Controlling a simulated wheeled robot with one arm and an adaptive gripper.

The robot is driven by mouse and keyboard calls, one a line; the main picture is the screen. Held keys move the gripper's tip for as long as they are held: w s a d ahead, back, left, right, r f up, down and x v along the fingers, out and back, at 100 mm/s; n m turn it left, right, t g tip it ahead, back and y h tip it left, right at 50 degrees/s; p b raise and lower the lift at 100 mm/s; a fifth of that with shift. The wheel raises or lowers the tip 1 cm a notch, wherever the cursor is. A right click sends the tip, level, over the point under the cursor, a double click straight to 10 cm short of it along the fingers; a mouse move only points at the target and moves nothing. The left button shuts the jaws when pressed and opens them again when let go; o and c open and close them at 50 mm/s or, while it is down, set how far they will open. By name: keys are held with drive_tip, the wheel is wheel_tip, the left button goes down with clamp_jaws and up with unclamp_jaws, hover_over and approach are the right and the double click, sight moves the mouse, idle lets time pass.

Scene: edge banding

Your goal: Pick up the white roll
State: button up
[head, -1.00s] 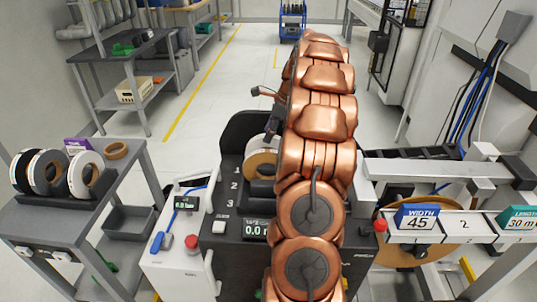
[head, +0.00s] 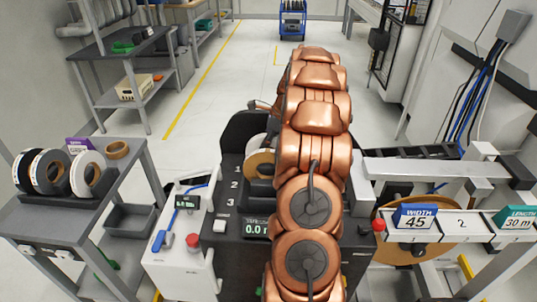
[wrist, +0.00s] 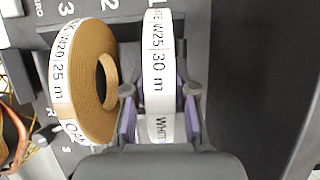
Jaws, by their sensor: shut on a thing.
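The white roll (wrist: 158,62), with a label reading W25 and 30 m, stands on edge in the middle of the wrist view. My gripper (wrist: 160,100) is shut on it, with one purple-padded finger on each side. An oak-coloured roll (wrist: 88,82), labelled W20 25 m, stands close to the left of it. In the head view this oak roll (head: 260,163) shows partly beside my arm on the dark machine.
The dark machine (head: 228,208) has slots numbered 1, 2 and 3. A grey cart (head: 60,218) on the left carries several other rolls (head: 85,175). A rail with WIDTH 45 (head: 416,217) and LENGTH signs stands on the right.

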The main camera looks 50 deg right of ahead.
clamp_jaws()
drive_tip(key=shift+r, duration=0.1)
idle(0.3)
